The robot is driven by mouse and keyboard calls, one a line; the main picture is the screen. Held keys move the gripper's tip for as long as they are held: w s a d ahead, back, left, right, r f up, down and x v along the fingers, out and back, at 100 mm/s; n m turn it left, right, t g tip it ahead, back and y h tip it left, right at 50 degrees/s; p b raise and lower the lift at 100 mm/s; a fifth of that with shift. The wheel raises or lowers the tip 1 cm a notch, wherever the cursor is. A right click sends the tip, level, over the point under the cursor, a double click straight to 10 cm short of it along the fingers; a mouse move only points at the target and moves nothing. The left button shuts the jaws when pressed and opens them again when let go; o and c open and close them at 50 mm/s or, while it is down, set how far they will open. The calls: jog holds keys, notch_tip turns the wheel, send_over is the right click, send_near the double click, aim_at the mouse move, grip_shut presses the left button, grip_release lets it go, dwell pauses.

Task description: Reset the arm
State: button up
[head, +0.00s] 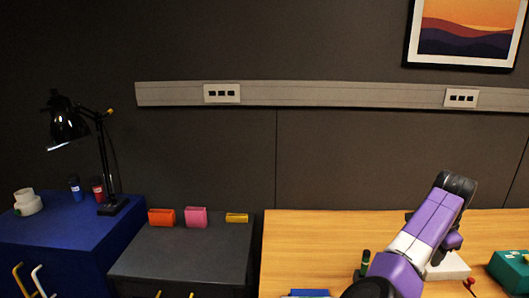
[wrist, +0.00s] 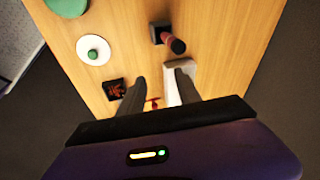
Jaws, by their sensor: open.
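My arm, purple and white, stands at the right of the head view, over the wooden table (head: 310,235), with its bend raised. In the wrist view my gripper (wrist: 161,77) is open, with its two dark fingers apart and nothing seen between them but table and a small red item (wrist: 152,102). The fingers point at the table top; their height above it is hard to tell. A white block (wrist: 176,90) lies beyond the right finger, partly hidden by it. I cannot make out the fingertips in the head view.
A white disc with a green ball (wrist: 92,51), a dark square piece (wrist: 115,89) and a dark red knob (wrist: 175,45) are on the table. A green box (head: 508,268) sits at its right. A blue cabinet (head: 70,235) with a black lamp (head: 104,165) stands far left.

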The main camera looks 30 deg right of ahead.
jog(key=d+r+n+t+h, duration=0.3)
jog(key=d+r+n+h, duration=0.3)
jog(key=r+h, duration=0.4)
jog(key=s+a+f+n+t+y, duration=0.1)
jog(key=a+f+n+t+y, duration=0.2)
jog(key=a+n+t, duration=1)
jog(key=s+a+f+n+t+y, duration=0.1)
jog(key=s+a+f+n+y, duration=0.2)
jog(key=a, duration=2)
jog(key=s+a+f+g+y, duration=0.1)
jog(key=s+a+f+y, duration=0.1)
jog(key=s+a, duration=0.7)
jog(key=s+a+f+g+y, duration=0.2)
jog(key=s+a+y, duration=0.3)
jog(key=s+a, duration=0.5)
jog(key=shift+s+a+f+n+g+y, duration=0.3)
jog(key=shift+s+f+n, duration=0.1)
jog(key=shift+s+f, duration=0.45)
